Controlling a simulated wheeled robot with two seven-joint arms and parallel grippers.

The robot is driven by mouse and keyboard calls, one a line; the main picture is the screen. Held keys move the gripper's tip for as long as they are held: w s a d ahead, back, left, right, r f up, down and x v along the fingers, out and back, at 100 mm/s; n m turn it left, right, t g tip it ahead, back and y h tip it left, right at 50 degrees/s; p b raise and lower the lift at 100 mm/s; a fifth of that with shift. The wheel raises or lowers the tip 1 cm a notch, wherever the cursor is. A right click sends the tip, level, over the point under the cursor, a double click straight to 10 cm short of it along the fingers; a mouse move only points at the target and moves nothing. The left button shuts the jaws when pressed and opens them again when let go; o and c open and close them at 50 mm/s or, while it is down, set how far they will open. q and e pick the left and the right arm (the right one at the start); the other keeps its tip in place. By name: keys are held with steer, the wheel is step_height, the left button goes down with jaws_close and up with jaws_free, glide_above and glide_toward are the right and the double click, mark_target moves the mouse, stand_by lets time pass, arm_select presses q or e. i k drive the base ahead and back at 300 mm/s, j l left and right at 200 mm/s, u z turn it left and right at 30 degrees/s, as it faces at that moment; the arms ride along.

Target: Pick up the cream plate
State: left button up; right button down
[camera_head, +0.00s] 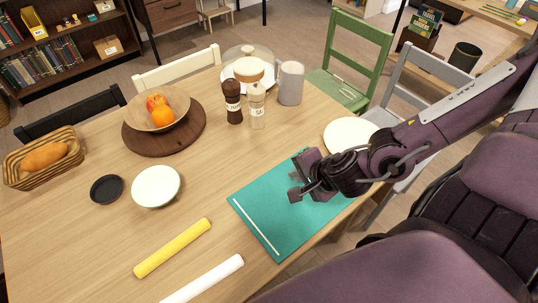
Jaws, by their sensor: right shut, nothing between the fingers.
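The cream plate (346,131) lies at the right edge of the table, just behind my right arm, which hides part of its near side. My right gripper (296,192) is shut and empty over the teal folder or mat (269,220), to the lower left of the plate and apart from it. Whether it touches the teal surface, I cannot tell. Another pale, slightly greenish round dish (156,186) sits at the left middle of the table. My left gripper is not in view.
A grey mug (291,83), pepper mill (233,101), shaker (256,105) and domed cake stand (249,71) stand at the back. A fruit bowl (158,111), bread basket (41,158) and black dish (107,189) are left. Yellow (173,248) and white (203,280) rolls lie in front. The table's centre is clear.

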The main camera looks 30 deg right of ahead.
mark_target(342, 133)
steer(key=k+l, duration=0.1)
steer(key=k, duration=0.9)
